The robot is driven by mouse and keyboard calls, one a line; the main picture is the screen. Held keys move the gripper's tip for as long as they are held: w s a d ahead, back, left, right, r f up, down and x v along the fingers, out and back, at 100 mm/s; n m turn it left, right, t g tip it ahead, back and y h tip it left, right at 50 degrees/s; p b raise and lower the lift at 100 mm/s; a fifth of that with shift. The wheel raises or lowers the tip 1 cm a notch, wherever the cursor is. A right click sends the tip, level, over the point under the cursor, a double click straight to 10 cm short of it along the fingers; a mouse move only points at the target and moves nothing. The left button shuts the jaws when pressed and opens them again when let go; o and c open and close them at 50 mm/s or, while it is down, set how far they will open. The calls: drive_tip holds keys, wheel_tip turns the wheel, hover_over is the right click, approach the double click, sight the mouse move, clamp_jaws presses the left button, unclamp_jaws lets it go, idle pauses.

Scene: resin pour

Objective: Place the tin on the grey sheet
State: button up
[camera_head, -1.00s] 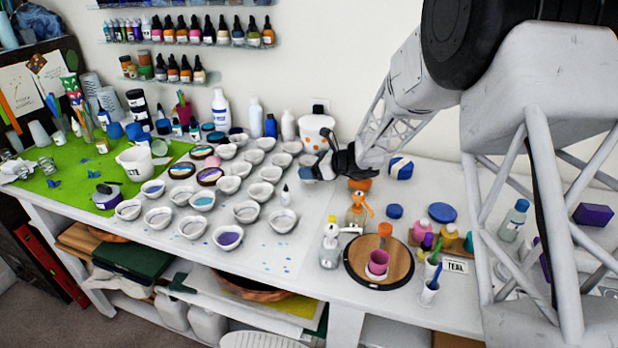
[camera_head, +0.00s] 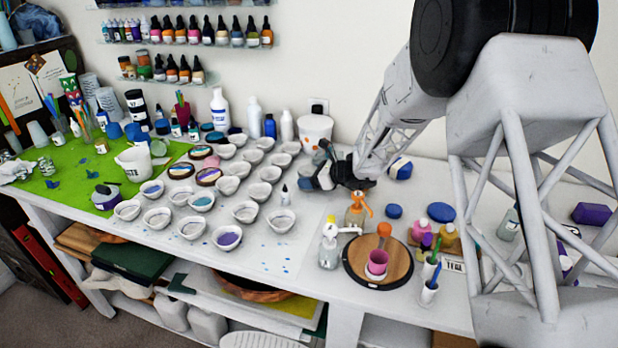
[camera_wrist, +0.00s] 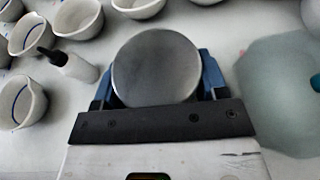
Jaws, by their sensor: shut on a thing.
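My gripper (camera_head: 318,178) is shut on a round, dull silver tin (camera_wrist: 156,67), seen from above between the two blue fingers in the wrist view. In the head view the tin is mostly hidden by the gripper, which is over the table right of the cups. A pale grey sheet (camera_head: 300,228) with small blue spots lies under the rows of white cups. The gripper is near the sheet's right side. I cannot tell how far the tin is above the surface.
White cups (camera_head: 245,211) fill much of the sheet, and a small dropper bottle (camera_head: 284,196) stands by them. Pump bottles (camera_head: 357,212) and a round wooden turntable (camera_head: 399,262) stand in front right. A white pot (camera_head: 315,128) is behind. The sheet's front right is clear.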

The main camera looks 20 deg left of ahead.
drive_tip(key=o, duration=1)
drive_tip(key=shift+f, duration=0.15)
drive_tip(key=shift+r, duration=0.2)
drive_tip(key=v, duration=1.2)
drive_tip(key=shift+s+r, duration=0.1)
